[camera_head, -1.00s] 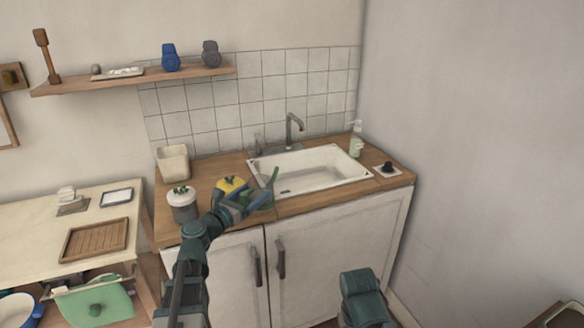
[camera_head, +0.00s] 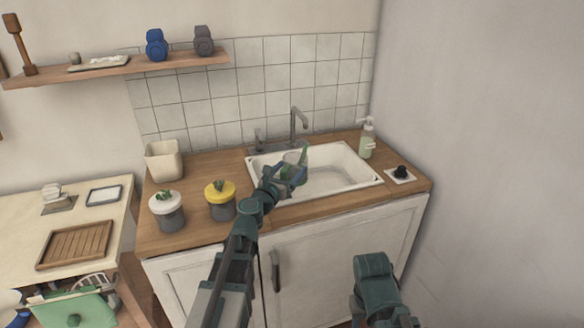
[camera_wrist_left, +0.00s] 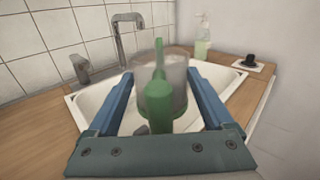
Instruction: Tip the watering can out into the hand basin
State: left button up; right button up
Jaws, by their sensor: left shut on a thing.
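The watering can (camera_wrist_left: 159,102) has a green handle and spout and a greyish, see-through body. My left gripper (camera_head: 290,176) is shut on it, and its blue fingers stand on either side in the left wrist view. In the head view the can (camera_head: 303,158) is mostly hidden by the gripper, with a green part sticking up. It is held over the left part of the white hand basin (camera_head: 340,181) and looks roughly upright. No water shows. My right gripper is out of view; only part of that arm shows at the bottom.
A grey tap (camera_head: 297,122) stands behind the basin. A soap bottle (camera_head: 367,139) and a small black-topped item (camera_head: 401,172) are to the right.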

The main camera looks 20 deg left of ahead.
pick_arm(q)
jog(key=shift+r+g+p, duration=0.1)
jog(key=shift+g+p, duration=0.6)
jog(key=shift+p, duration=0.5)
jog(key=shift+s+g+p, duration=0.1)
jog(key=shift+g+p, duration=0.2)
jog(key=shift+p, duration=0.15)
jog(key=shift+f, duration=0.25)
jog(key=shift+f, duration=0.1)
